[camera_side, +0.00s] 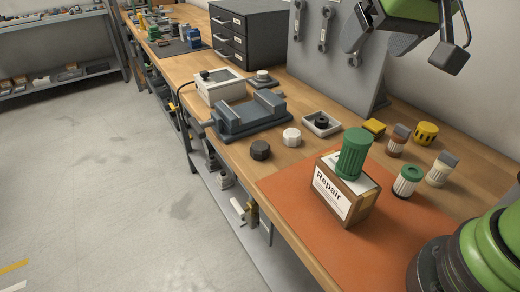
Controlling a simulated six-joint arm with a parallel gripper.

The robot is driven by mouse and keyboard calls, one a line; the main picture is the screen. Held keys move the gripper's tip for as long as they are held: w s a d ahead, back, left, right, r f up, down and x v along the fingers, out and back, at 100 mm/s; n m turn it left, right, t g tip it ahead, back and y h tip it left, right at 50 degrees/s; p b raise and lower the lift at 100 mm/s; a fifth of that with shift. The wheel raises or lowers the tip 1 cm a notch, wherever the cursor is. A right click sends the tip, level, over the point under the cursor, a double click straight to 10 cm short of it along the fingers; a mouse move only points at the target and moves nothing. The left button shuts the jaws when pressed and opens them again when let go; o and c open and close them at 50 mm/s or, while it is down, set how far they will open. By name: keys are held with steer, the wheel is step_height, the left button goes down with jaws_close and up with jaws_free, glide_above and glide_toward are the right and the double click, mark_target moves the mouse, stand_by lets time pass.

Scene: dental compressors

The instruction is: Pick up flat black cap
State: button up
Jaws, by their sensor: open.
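A flat, dark, ridged cap (260,150) lies on the wooden bench near its front edge, just in front of the grey vise. A white cap (291,137) of similar shape lies right of it, apart from it. Another small black round part (321,122) sits in a square light dish behind them. My gripper (405,45) is at the top right, high above the bench, with its dark fingers spread apart. It is open, empty and well away from the dark cap.
A Repair box (330,195) with a green ribbed cylinder (353,153) on top stands on the orange mat (400,245). The grey vise (248,115) is close behind the dark cap. A grey tool panel (325,60) rises behind.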

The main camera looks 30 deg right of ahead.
steer(key=w+a+f+n, duration=0.2)
steer(key=w+a+f, duration=0.1)
steer(key=w+f, duration=0.6)
steer(key=n, duration=0.2)
glide_toward(260, 146)
steer(key=w+f, duration=0.1)
steer(key=w, duration=0.1)
steer(key=w+f, duration=0.1)
steer(key=shift+d+f+g+y, duration=0.3)
steer(key=shift+d, duration=0.05)
steer(key=shift+s+f+x, duration=0.1)
steer(key=shift+s+x, duration=0.1)
steer(key=shift+x, duration=1.25)
steer(key=shift+s+f+x, duration=0.1)
steer(key=shift+s+x, duration=0.05)
steer(key=shift+x, duration=1.25)
steer(key=c, duration=1)
